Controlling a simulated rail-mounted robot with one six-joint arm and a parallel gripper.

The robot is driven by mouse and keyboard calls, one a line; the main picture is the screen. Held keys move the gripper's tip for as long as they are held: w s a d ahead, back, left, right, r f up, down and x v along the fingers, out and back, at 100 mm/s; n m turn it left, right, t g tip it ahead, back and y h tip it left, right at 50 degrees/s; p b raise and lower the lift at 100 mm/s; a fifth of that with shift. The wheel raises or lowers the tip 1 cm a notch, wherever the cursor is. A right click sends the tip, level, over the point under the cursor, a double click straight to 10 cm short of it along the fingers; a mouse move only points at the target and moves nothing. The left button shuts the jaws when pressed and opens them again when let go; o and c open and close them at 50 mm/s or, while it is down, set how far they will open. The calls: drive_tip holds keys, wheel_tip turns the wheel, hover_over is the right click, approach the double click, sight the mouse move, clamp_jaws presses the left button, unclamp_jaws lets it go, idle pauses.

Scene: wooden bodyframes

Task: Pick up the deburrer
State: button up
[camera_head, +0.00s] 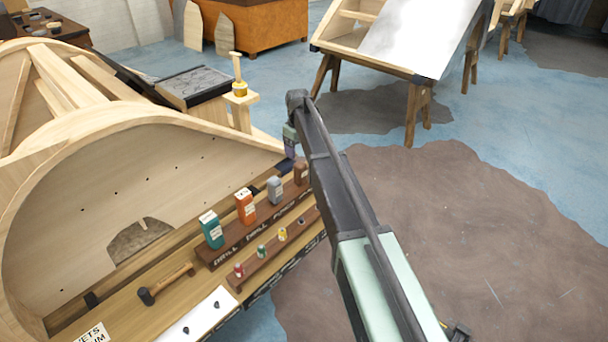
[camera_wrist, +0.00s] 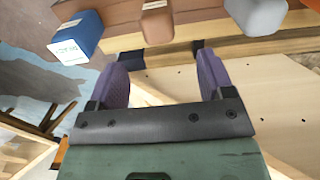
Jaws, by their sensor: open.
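A dark wooden rack (camera_head: 238,250) holds a row of block-shaped tools, and no label that I can read names the deburrer. In the head view, a teal block (camera_head: 211,230), an orange block (camera_head: 245,207), a grey block (camera_head: 274,190) and a brown block (camera_head: 301,173) stand in it. My gripper (camera_head: 290,152) is just beyond the brown block, with its purple fingers partly hidden by my arm. In the wrist view, my gripper (camera_wrist: 165,58) is open and empty. The brown block (camera_wrist: 157,22) appears past the gap, between a blue block (camera_wrist: 76,37) and the grey block (camera_wrist: 256,14).
A lower shelf (camera_head: 262,270) carries small coloured pieces. A hammer (camera_head: 165,283) lies on the wooden bench to the left, beside a curved wooden frame (camera_head: 60,170). A post with a yellow-based tool (camera_head: 239,90) stands behind. Open floor (camera_head: 480,220) lies to the right.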

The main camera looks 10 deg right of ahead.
sight(300, 163)
drive_tip(key=f+b, duration=0.8)
drive_tip(key=f, duration=0.2)
drive_tip(key=shift+d+f+b, duration=0.15)
drive_tip(key=shift+d+b, duration=0.05)
drive_tip(key=shift+b, duration=0.2)
drive_tip(key=shift+r, duration=0.25)
drive_tip(key=shift+c, duration=0.3)
drive_tip(key=c, duration=1.1)
drive_tip(key=shift+c, duration=0.2)
drive_tip(key=shift+r+p, duration=0.1)
drive_tip(key=shift+p, duration=0.2)
wheel_tip(300, 163, up, 26)
drive_tip(key=p, duration=2.5)
drive_tip(key=shift+p, duration=0.35)
